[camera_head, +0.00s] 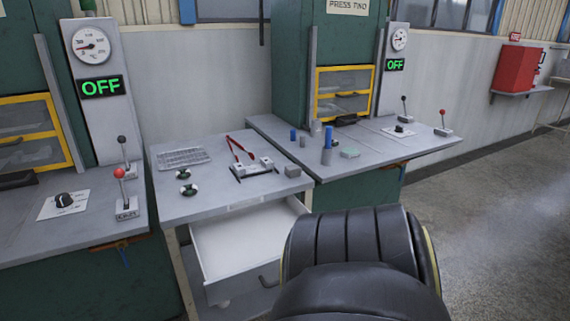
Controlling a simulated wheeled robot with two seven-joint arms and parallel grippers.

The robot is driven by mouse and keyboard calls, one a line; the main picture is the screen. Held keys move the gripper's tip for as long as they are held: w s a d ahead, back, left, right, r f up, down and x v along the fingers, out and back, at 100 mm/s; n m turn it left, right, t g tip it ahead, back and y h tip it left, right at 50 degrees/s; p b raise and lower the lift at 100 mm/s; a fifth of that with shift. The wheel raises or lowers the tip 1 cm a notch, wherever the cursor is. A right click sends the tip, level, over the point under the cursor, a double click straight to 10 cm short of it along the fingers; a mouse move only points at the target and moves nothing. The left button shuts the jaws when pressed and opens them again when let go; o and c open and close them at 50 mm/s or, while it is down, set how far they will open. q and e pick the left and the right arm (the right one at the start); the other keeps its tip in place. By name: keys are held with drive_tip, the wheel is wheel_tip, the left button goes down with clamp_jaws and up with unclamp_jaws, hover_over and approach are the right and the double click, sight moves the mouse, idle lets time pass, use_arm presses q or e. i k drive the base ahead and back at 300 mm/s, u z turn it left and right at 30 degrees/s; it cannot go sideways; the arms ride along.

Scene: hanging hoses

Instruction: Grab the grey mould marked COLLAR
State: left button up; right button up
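No marking reading COLLAR can be made out in the camera_head view. Neither of my grippers shows in this view.
The middle table (215,205) holds a keyboard (183,157), a red-handled tool (241,150) and two small round green-and-white items. Its white drawer (235,243) is open. Presses reading OFF stand left and right, with lever boxes (126,208) on their benches.

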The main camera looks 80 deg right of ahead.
sight(266, 164)
drive_tip(key=z, duration=1)
drive_tip(key=i, duration=0.85)
drive_tip(key=z, duration=0.8)
